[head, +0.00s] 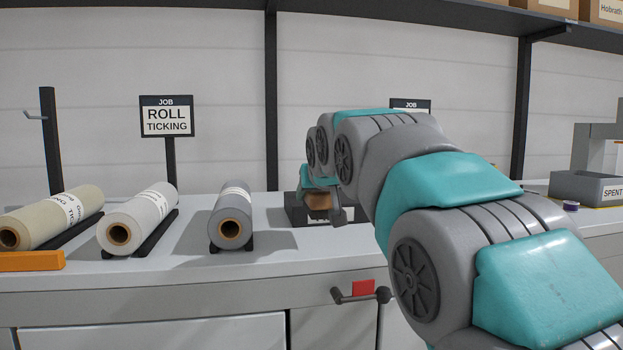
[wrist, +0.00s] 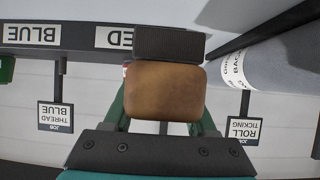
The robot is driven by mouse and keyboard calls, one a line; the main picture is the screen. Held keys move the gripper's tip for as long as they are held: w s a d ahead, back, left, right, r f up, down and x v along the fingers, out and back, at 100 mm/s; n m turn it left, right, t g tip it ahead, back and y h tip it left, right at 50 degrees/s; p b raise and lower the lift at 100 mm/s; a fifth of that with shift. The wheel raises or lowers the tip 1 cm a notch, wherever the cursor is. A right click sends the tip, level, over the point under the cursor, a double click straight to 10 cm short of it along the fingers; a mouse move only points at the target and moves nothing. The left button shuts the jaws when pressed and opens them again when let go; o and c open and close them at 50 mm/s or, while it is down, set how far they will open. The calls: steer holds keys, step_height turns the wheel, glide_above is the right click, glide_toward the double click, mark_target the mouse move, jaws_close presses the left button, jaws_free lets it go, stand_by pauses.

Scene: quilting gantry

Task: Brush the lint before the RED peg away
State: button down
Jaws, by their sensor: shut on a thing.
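My gripper (head: 318,188) is shut on a brush with a tan wooden block (wrist: 165,90) and a dark grey strip (wrist: 169,43) along its far side. The wrist view is upside down and shows my green fingers on both sides of the block. In the head view the brush (head: 318,201) is small, over the bench behind my arm. A label ending in "ED" (wrist: 114,38) is partly covered by the brush, and a sliver of red shows beside it. I cannot make out a red peg or any lint.
Three fabric rolls (head: 232,215) lie on the bench at left, near a "ROLL TICKING" sign (head: 167,116). A "BLUE" label (wrist: 32,34) is left of the "ED" label. A "SPENT" bin (head: 590,188) stands at right.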

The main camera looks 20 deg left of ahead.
steer(key=shift+r+p, duration=0.3)
steer(key=shift+r, duration=0.85)
steer(key=shift+s, duration=0.1)
